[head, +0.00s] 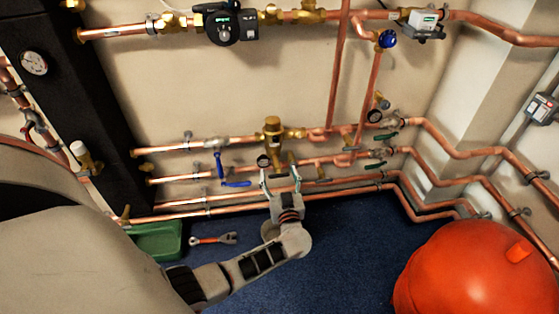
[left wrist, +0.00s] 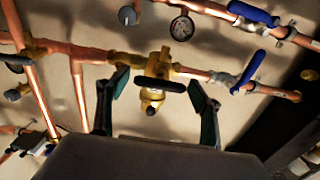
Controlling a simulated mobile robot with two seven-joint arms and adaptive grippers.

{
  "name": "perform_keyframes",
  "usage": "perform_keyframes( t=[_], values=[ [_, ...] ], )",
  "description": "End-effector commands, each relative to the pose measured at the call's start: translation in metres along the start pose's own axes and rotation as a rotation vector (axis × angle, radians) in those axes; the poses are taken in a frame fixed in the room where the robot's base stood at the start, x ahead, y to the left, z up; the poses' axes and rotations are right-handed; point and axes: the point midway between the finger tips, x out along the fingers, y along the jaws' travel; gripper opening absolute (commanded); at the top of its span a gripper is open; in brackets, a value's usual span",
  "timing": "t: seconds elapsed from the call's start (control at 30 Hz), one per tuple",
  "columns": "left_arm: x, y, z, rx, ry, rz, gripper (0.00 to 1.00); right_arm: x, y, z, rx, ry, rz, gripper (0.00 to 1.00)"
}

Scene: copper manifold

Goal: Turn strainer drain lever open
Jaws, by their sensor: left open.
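The brass strainer (left wrist: 157,62) sits on a copper pipe in the middle of the left wrist view. A dark drain lever (left wrist: 160,84) lies crosswise over its brass drain (left wrist: 151,99). My left gripper (left wrist: 159,77) is open, with one finger on each side of the lever and a visible gap to both ends. In the head view my left gripper (head: 279,174) reaches up to the lower pipes, just below brass fittings; the lever is hard to make out there. My right gripper is in neither view.
Copper pipes run along the wall. A green tray (head: 172,240) and a wrench (head: 214,239) lie on the blue floor; a red tank (head: 470,272) stands right.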

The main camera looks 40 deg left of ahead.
Motion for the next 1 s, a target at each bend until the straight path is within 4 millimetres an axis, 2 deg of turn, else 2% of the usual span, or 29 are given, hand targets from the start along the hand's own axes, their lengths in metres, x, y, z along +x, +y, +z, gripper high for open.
perform_keyframes(
  t=[0.07, 0.2, 0.23, 0.67, 1.0],
  values=[
    [-0.0001, 0.0002, -0.0004, 0.000, 0.000, 0.000, 0.65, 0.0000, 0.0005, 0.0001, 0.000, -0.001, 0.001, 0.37],
    [-0.0003, 0.0002, -0.0003, -0.001, 0.000, 0.000, 0.29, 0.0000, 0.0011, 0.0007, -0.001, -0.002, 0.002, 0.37],
    [-0.0003, 0.0002, -0.0003, 0.000, 0.000, 0.000, 0.26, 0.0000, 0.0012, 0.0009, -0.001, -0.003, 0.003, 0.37],
    [-0.0013, 0.0002, 0.0004, -0.064, -0.001, 0.000, 0.26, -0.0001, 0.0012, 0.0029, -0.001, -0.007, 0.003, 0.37],
    [-0.0016, -0.0006, 0.0012, -0.319, -0.003, 0.000, 0.26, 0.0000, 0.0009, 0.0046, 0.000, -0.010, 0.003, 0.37]
  ],
)
